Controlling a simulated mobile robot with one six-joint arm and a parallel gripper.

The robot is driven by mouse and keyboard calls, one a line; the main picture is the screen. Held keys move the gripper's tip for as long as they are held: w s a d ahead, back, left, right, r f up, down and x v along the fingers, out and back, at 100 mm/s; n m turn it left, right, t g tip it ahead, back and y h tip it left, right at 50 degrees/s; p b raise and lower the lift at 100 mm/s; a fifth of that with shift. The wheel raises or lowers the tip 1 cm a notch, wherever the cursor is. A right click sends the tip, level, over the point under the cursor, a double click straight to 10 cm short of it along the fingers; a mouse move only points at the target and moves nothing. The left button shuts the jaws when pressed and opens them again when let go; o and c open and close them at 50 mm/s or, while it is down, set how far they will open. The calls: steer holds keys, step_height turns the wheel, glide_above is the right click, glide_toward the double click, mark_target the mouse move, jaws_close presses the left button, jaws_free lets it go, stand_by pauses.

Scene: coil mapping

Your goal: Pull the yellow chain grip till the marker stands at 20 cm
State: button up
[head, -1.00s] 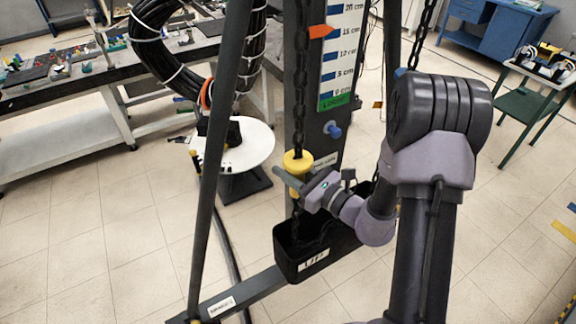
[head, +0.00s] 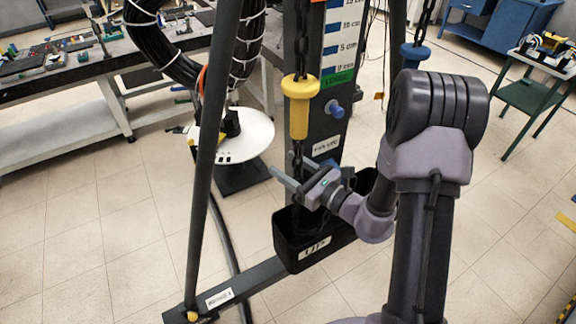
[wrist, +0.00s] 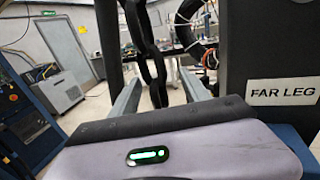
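The yellow chain grip (head: 299,118) hangs upright on a dark chain in front of the scale post, above my gripper (head: 290,168). My gripper's fingers are apart, with bare chain (head: 297,155) below the grip near them. In the wrist view the chain (wrist: 155,62) hangs between the two spread fingers (wrist: 158,85), and neither finger visibly closes on it. The scale (head: 342,35) has blue ticks and a green band at 0 cm.
A black bin labelled UP (head: 313,255) stands just below my gripper. A blue grip (head: 414,55) hangs on a second chain at the right. A slanted frame leg (head: 213,150) and a white round plate (head: 246,137) are to the left. A blue peg (head: 334,109) juts from the post.

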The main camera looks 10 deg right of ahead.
steer(key=v, duration=1.7)
steer(key=shift+s, duration=0.15)
steer(key=shift+d+r, duration=0.1)
